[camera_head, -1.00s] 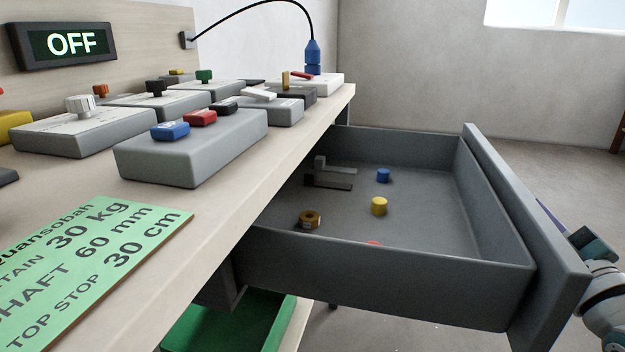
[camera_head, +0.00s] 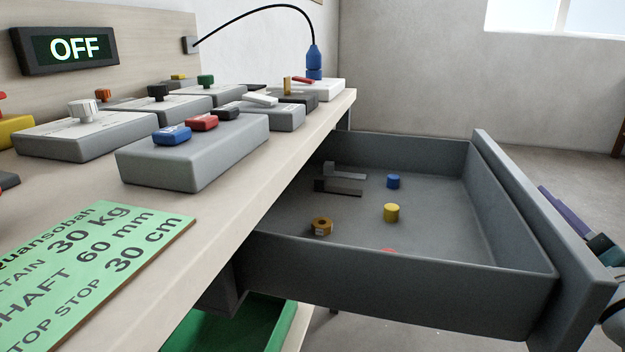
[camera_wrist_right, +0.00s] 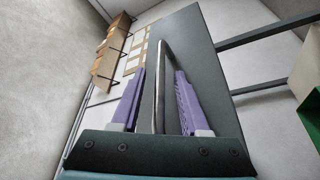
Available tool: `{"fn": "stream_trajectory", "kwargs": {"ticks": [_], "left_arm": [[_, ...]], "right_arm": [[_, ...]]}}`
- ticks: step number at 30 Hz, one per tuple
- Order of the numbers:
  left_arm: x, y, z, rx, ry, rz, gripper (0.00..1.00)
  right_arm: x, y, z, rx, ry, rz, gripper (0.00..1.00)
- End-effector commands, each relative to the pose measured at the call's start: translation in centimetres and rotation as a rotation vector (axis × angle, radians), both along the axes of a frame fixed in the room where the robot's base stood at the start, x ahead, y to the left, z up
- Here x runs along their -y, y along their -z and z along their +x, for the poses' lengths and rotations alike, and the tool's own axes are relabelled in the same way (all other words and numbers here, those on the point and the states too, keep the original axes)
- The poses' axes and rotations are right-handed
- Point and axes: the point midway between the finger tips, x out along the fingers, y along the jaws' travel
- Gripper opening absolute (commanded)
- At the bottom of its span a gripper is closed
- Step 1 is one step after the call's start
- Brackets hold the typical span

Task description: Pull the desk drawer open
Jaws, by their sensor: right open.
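The grey desk drawer (camera_head: 400,285) stands far out from under the desktop, its interior in plain view in the head view. Its front panel (camera_head: 545,230) is at the right. In the right wrist view the front panel (camera_wrist_right: 195,50) carries a thin curved metal handle (camera_wrist_right: 160,85). My right gripper (camera_wrist_right: 158,88) is open, with one purple finger on each side of the handle and a gap visible to each. In the head view part of my right gripper (camera_head: 565,215) shows just beyond the front panel. My left gripper is in neither view.
The drawer holds a blue cylinder (camera_head: 393,181), a yellow cylinder (camera_head: 391,212), a brass nut (camera_head: 321,226), grey bracket pieces (camera_head: 340,186) and a partly hidden red item. The desktop (camera_head: 270,165) bears several switch boxes and a green sign (camera_head: 90,265). A green bin (camera_head: 235,325) sits below.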

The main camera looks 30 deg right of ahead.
Motion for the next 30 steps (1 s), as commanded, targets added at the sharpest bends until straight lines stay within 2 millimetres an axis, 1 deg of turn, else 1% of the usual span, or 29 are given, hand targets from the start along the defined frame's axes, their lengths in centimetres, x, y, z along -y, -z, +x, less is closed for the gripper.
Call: {"fn": "stream_trajectory", "kwargs": {"ticks": [5, 8, 15, 18, 21, 25, 30], "left_arm": [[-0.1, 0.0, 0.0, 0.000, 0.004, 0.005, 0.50], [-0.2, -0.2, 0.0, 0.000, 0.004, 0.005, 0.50], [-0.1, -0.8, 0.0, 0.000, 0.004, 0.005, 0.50], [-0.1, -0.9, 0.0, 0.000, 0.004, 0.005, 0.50], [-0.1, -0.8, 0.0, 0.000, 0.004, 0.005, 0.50], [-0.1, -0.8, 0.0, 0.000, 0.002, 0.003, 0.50], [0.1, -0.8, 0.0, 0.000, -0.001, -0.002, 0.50]], "right_arm": [[-0.1, 0.1, -0.2, -0.001, 0.000, 0.001, 0.45], [-0.5, 0.3, -1.0, -0.002, 0.000, 0.002, 0.45], [-2.9, 1.3, -5.1, -0.003, 0.002, 0.003, 0.45], [-3.8, 1.7, -6.6, -0.004, 0.002, 0.003, 0.45], [-4.4, 2.0, -7.7, -0.003, 0.001, 0.001, 0.45], [-4.8, 2.1, -8.4, -0.002, 0.001, 0.000, 0.45], [-4.8, 2.1, -8.5, 0.000, 0.000, 0.000, 0.45]]}}
